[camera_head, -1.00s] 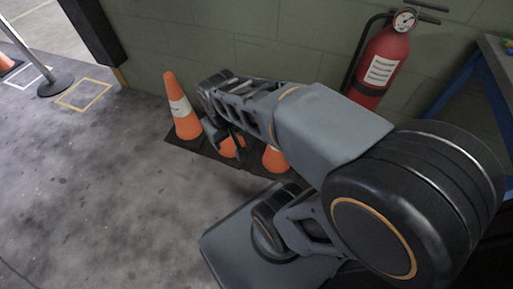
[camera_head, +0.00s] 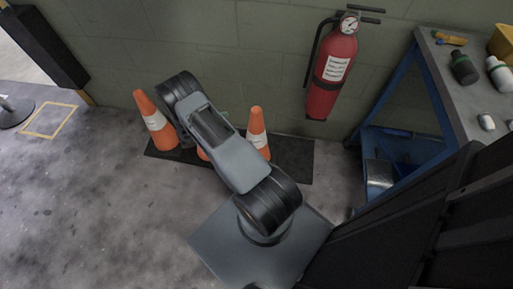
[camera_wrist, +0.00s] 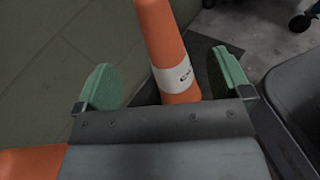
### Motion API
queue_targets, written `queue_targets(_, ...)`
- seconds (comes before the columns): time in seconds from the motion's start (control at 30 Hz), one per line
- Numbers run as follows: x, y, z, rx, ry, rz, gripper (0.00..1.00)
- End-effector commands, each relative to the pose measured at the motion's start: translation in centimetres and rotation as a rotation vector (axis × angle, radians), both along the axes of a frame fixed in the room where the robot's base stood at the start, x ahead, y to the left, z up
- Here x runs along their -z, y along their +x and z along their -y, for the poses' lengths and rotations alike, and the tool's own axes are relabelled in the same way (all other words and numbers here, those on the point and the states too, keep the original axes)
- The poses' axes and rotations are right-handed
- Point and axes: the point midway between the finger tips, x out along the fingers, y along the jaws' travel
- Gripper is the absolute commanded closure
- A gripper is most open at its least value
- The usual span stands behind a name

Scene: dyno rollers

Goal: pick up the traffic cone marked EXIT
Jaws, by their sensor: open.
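In the wrist view an orange cone (camera_wrist: 165,45) with a white band (camera_wrist: 175,78) stands between the two green pads of my gripper (camera_wrist: 164,80). My gripper is open, with a gap on both sides of the cone. In the head view a left cone (camera_head: 154,120) and a right cone (camera_head: 257,133) stand on a black mat, and a sliver of a middle cone (camera_head: 202,154) shows behind my arm. Their labels are too small to read there. My arm hides most of the gripper.
The black mat (camera_head: 294,160) lies against the green block wall. A red fire extinguisher (camera_head: 331,75) hangs on the wall. A blue-framed workbench (camera_head: 440,45) with bottles stands at right. Another orange surface (camera_wrist: 30,163) shows at the wrist view's lower left.

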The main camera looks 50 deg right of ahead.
Motion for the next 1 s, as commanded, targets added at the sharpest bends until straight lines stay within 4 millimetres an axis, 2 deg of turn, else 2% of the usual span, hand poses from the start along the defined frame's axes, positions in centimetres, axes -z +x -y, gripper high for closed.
queue_targets(0.17, 2.0, -0.2, 0.8, -0.059, -0.038, -0.069, 0.04)
queue_targets(0.3, 2.9, -0.6, 2.4, -0.073, -0.048, -0.087, 0.04)
queue_targets(0.6, 3.7, -1.7, 7.3, -0.074, -0.048, -0.088, 0.04)
queue_targets(1.0, 4.2, -2.3, 10.3, -0.075, -0.047, -0.087, 0.04)
